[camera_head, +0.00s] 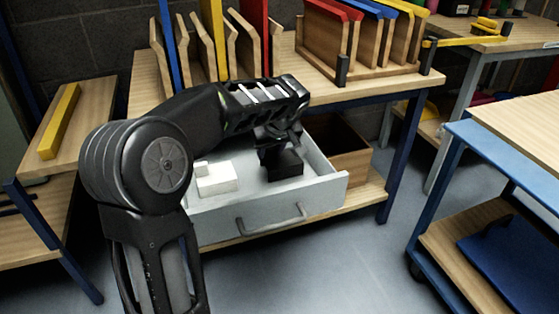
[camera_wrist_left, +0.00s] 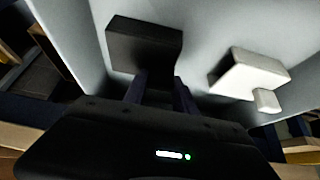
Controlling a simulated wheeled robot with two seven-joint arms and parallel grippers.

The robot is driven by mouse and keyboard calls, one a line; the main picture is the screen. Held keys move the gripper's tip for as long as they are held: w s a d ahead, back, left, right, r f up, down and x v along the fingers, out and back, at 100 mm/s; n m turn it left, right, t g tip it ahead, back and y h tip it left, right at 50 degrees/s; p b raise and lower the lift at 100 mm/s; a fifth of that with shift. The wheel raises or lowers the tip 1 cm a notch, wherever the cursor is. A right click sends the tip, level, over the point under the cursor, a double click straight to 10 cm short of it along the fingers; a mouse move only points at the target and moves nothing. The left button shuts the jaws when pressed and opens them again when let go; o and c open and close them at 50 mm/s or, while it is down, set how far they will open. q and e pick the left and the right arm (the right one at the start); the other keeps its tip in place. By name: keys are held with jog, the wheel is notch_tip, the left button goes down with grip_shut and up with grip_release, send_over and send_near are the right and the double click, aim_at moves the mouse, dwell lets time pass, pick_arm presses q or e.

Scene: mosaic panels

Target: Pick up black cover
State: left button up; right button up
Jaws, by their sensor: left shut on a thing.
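The black cover (camera_head: 284,166) is a small dark block in the open grey drawer (camera_head: 332,186) under the wooden table. In the left wrist view the black cover (camera_wrist_left: 143,45) sits at the tips of my left gripper (camera_wrist_left: 160,80). In the head view my left gripper (camera_head: 275,150) reaches down into the drawer from above and is shut on the black cover. The fingertips are partly hidden by the wrist. I cannot tell whether the cover touches the drawer floor. My right gripper is not in view.
A white block (camera_head: 217,178) with a small knob lies in the drawer, left of the black cover; it also shows in the left wrist view (camera_wrist_left: 250,74). The drawer walls surround the gripper. Wooden racks with coloured panels (camera_head: 365,35) stand on the table. A blue cart (camera_head: 480,150) stands at right.

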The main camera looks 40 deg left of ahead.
pick_arm(q)
grip_shut()
jog(key=shift+r, duration=0.15)
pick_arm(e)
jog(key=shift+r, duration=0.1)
